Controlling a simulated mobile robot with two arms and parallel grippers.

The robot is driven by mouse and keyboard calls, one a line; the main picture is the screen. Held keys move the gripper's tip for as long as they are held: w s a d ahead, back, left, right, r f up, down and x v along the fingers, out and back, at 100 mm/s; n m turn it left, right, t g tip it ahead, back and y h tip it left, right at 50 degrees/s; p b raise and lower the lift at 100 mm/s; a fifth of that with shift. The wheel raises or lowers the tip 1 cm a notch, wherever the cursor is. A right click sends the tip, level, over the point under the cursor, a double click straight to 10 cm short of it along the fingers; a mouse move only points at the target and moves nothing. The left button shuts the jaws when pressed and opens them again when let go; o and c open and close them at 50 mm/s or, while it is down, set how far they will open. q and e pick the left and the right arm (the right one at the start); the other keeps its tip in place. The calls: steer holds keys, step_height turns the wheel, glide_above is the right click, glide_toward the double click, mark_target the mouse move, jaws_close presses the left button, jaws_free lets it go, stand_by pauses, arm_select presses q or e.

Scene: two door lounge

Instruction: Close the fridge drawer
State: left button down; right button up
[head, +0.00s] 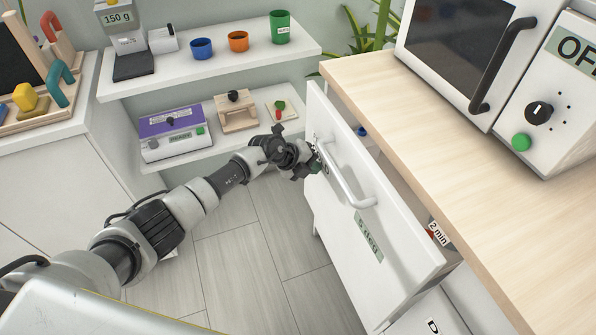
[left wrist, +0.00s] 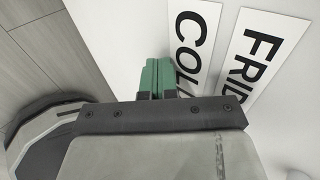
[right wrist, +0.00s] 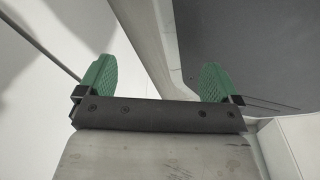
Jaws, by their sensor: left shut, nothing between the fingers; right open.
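The fridge drawer (head: 338,232) is pulled out from under the wooden counter, with a gap between its white front and the counter edge. Its front bears a pale bar handle (head: 343,178) and a green "5 deg" label (head: 369,238). My left gripper (head: 315,162) is at the far end of the front, beside the handle's far end. In the left wrist view its green fingers (left wrist: 158,64) are shut and empty, close to the white front and its "COLD" sign (left wrist: 191,48); contact is unclear. My right gripper (right wrist: 157,78) is open and empty, outside the head view.
A "2 min" tag (head: 438,233) and a blue item (head: 361,131) show in the drawer gap. A microwave (head: 455,55) stands on the wooden counter (head: 400,115). Shelves with cups (head: 238,41) and a purple-topped device (head: 172,128) are behind. Floor (head: 240,265) left of the drawer is clear.

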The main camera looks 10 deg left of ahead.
arm_select(q)
steer(key=w+d+b, duration=0.2)
steer(key=w+d, duration=0.1)
steer(key=d, duration=0.2)
steer(key=shift+w+d, duration=0.2)
steer(key=shift+w, duration=0.1)
arm_select(e)
steer(key=w+a+r, duration=0.1)
steer(key=w+r, duration=0.2)
steer(key=w, duration=0.3)
steer(key=shift+w+r, duration=0.35)
arm_select(q)
steer(key=shift+d+r, duration=0.1)
steer(key=shift+r, duration=0.1)
arm_select(e)
steer(key=shift+a, duration=0.1)
